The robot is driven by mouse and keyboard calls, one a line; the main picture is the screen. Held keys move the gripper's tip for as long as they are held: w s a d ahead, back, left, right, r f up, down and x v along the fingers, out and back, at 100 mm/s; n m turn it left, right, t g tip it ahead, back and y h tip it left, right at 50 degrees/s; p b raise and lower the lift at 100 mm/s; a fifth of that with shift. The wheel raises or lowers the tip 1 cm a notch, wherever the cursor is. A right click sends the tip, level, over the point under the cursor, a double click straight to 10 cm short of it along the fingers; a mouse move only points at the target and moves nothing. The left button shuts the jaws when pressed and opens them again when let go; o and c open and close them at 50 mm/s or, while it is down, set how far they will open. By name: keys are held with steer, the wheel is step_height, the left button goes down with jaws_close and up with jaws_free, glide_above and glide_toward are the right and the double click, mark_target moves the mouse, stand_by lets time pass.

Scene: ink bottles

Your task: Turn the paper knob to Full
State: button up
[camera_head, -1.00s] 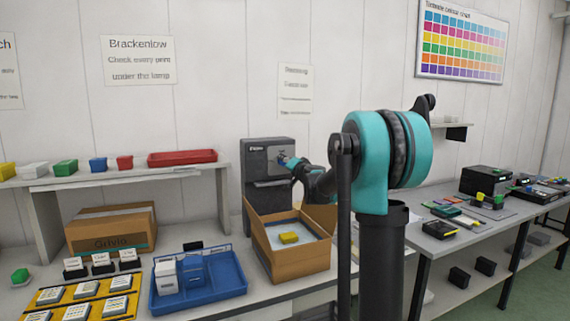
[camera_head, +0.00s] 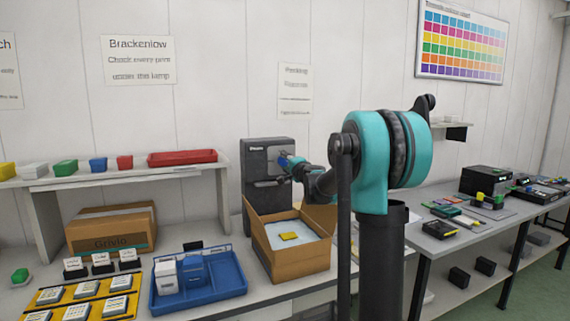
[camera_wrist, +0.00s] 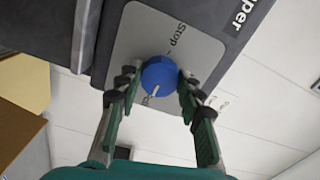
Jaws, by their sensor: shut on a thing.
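The blue paper knob (camera_wrist: 160,75) sits on a light grey plate on the dark front of the machine (camera_head: 266,145). A white line on the knob points toward the lower left in the wrist view. "Stop" is printed on the plate above the knob; another label below it is mostly hidden. My gripper (camera_wrist: 158,80) has one finger on each side of the knob and is shut on it. In the head view, my gripper (camera_head: 288,162) is at the machine's upper front, and the knob is hard to tell apart from it.
A blue tray (camera_head: 223,277) is left of the box. A shelf (camera_head: 120,178) with coloured bins is at the left. A dark printer-like unit (camera_head: 484,181) stands on the right bench.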

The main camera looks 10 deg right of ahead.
stand_by(0.3)
steer(key=o, duration=1.2)
steer(key=shift+c, duration=0.2)
steer(key=v, duration=1.2)
steer(key=shift+s+d, duration=0.1)
steer(key=shift+s, duration=0.05)
